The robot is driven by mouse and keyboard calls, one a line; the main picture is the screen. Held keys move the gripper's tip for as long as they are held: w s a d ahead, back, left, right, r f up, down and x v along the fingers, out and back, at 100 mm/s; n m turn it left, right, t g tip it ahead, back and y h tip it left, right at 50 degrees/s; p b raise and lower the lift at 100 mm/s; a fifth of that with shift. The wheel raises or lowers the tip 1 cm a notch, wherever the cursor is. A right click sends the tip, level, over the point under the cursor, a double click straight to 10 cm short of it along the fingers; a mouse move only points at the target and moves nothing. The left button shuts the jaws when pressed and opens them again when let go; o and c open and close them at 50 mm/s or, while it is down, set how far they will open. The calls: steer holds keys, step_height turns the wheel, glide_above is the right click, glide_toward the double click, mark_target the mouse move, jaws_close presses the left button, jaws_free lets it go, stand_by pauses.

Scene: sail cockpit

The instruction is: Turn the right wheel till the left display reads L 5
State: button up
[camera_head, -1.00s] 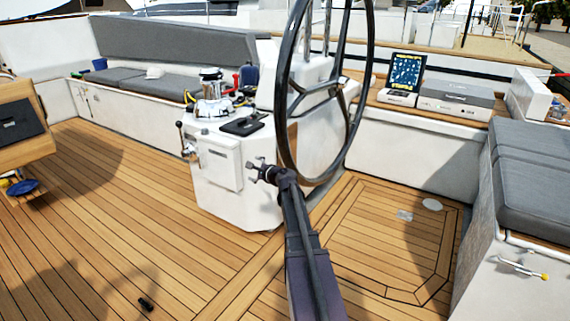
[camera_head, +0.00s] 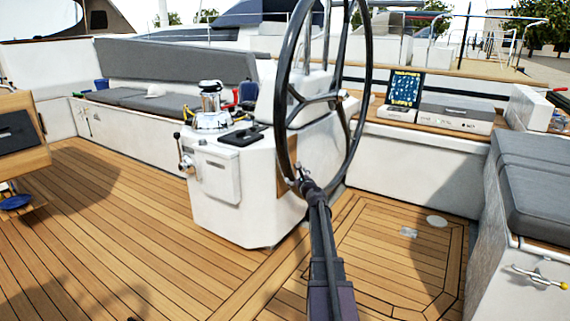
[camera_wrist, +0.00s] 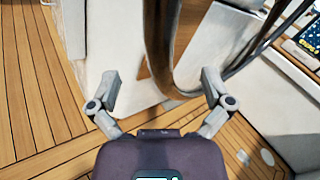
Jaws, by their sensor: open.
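The large dark steering wheel (camera_head: 283,115) stands upright in front of the white pedestal. My gripper (camera_head: 301,180) is at the lower left part of its rim. In the wrist view my gripper (camera_wrist: 160,84) is open, with one finger on each side of the rim (camera_wrist: 158,45); I see no finger closed on it, and contact cannot be told. A screen (camera_head: 405,88) with a dark blue picture and yellow marks stands on the ledge behind the wheel. Its marks are too small to read, and I cannot tell whether it is the left display.
A white console (camera_head: 218,205) with a lever and a winch (camera_head: 211,105) stands left of the wheel. A white box (camera_head: 457,115) lies right of the screen. A grey-cushioned bench (camera_head: 535,180) borders the right side. The wooden deck (camera_head: 130,235) at left is mostly clear.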

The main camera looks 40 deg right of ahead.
mark_target(284, 161)
steer(key=shift+w, duration=0.15)
steer(key=x, duration=1.3)
steer(key=shift+w, duration=0.25)
steer(key=c, duration=1.2)
